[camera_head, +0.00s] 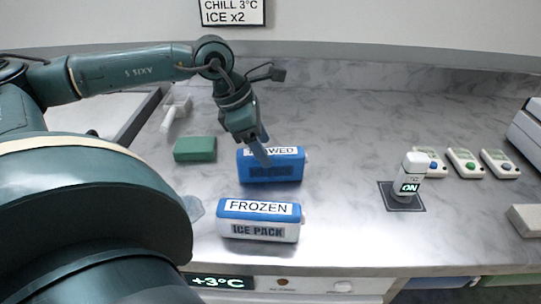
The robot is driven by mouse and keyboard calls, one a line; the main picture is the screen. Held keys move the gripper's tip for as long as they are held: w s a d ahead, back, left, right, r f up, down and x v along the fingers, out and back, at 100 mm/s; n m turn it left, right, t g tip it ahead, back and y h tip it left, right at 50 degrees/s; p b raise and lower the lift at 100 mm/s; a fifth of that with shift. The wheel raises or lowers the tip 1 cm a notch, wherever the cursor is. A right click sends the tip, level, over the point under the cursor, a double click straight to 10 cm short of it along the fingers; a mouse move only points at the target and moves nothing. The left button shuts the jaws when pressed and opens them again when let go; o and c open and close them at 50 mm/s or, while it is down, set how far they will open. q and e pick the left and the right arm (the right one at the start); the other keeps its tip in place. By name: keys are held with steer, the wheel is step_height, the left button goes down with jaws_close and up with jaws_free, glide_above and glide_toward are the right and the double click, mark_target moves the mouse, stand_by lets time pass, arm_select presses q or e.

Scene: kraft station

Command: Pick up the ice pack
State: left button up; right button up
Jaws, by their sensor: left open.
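Two ice packs lie on the marble counter. The nearer ice pack (259,231) is white with a blue top, labelled "FROZEN" and "ICE PACK". Whether the fingers touch the pack, I cannot tell. My right gripper is not in view.
A green block (195,149) lies left of the farther pack. The counter between the packs and the mat is clear. A sign hangs above.

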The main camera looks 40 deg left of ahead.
mark_target(274, 162)
arm_select(q)
steer(key=x, duration=0.2)
steer(key=p+x, duration=0.1)
steer(key=x, duration=0.1)
steer(key=shift+d+r, duration=0.1)
steer(key=shift+d, duration=0.2)
steer(key=shift+w+d+f, duration=0.1)
steer(key=shift+w+f, duration=0.1)
steer(key=shift+f, duration=0.3)
steer(key=shift+f+b, duration=0.3)
steer(key=shift+b, duration=0.2)
steer(key=c, duration=1.3)
